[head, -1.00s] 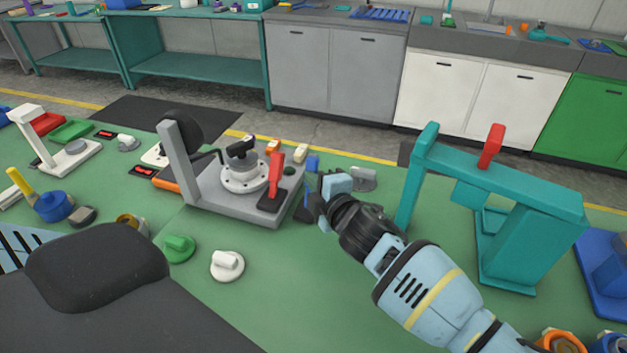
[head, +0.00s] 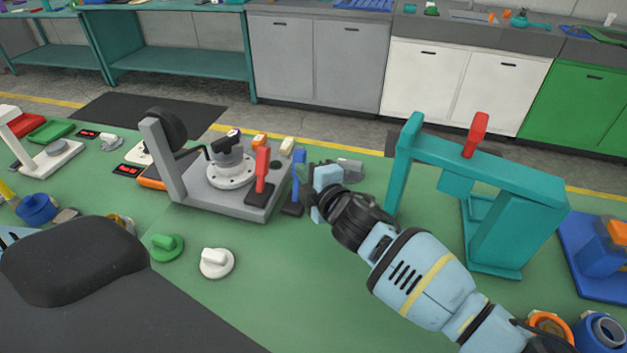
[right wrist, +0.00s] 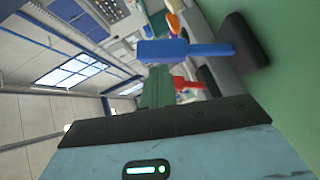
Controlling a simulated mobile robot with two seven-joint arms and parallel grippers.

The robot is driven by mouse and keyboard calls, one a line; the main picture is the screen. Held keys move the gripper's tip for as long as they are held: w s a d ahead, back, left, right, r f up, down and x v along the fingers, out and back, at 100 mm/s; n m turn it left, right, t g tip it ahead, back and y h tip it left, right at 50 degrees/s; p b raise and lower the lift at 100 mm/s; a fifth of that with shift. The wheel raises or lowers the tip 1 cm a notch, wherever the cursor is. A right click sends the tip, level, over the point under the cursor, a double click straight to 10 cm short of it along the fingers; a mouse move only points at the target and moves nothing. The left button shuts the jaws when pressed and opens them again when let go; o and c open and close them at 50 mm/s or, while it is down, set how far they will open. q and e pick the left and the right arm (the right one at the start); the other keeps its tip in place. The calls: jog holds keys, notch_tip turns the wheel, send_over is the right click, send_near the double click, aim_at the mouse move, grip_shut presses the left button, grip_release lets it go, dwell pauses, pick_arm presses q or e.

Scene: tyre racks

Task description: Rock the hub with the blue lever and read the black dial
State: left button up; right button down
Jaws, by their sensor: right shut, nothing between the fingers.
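The blue lever (head: 299,176) stands nearly upright on a small black foot just right of the grey fixture in the head view. In the right wrist view the blue lever (right wrist: 180,51) lies just beyond the fingers. The grey hub (head: 231,168) sits on a round flanged disc on the fixture. The black dial (head: 168,129) is on the upright post at the left; its face is turned away, so no reading shows. My right gripper (head: 311,188) is shut and empty, close to the right of the blue lever; contact cannot be told. My left gripper is out of view.
A red lever (head: 263,170) stands on the fixture's plate (head: 215,202) between hub and blue lever. A teal frame (head: 490,160) with a red handle rises at right. Green (head: 166,247) and white (head: 216,263) knobs lie in front, with clear green table to their right.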

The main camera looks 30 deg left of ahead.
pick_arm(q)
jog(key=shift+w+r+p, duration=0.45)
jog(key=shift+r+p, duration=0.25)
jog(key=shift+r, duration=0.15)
pick_arm(e)
jog(key=v, duration=0.7)
